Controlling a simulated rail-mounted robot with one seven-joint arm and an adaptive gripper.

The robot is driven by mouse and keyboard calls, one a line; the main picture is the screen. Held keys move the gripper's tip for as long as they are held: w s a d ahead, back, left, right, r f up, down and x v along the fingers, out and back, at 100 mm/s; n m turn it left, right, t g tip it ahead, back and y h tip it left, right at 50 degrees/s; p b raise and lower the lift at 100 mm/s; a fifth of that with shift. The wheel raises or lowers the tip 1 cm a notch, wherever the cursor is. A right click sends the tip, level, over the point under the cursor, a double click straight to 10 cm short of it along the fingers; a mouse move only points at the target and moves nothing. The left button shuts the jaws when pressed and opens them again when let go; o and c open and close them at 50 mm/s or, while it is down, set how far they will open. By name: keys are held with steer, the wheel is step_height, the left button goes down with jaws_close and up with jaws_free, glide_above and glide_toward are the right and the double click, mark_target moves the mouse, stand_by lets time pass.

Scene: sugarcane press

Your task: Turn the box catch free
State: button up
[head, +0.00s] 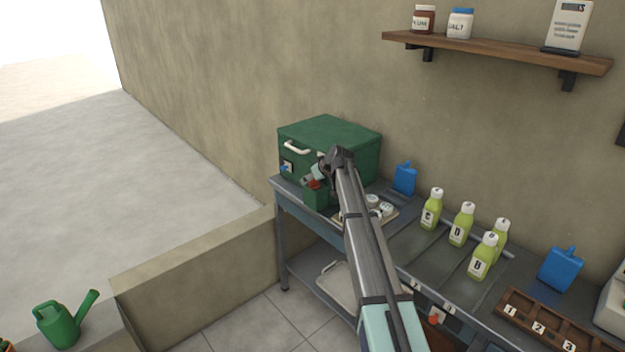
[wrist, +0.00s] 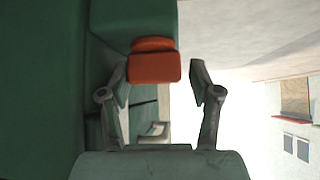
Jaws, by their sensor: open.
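A large green box (head: 335,138) with a white handle (head: 297,147) stands at the left end of the metal bench. A smaller green block (head: 316,196) sits at its front, with a red piece (head: 314,184) at its top. The red-orange piece also shows in the wrist view (wrist: 155,67), against green surfaces; it looks like the catch. My gripper (head: 319,174) is beside it, in front of the box. In the wrist view my gripper (wrist: 160,82) is open, its fingers spread. The piece lies near the left fingertip; I cannot tell if they touch.
A blue-marked plate (head: 287,167) is on the box front. To the right are a blue container (head: 405,178), a tray with white items (head: 377,209), and several green bottles (head: 461,223). A shelf (head: 500,52) hangs above.

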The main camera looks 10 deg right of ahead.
steer(key=shift+w+d+r, duration=0.1)
steer(key=shift+d, duration=0.35)
steer(key=shift+r, duration=0.1)
steer(key=v, duration=0.7)
steer(key=shift+s+r, duration=0.2)
steer(key=shift+s, duration=0.2)
steer(key=shift+a, duration=0.15)
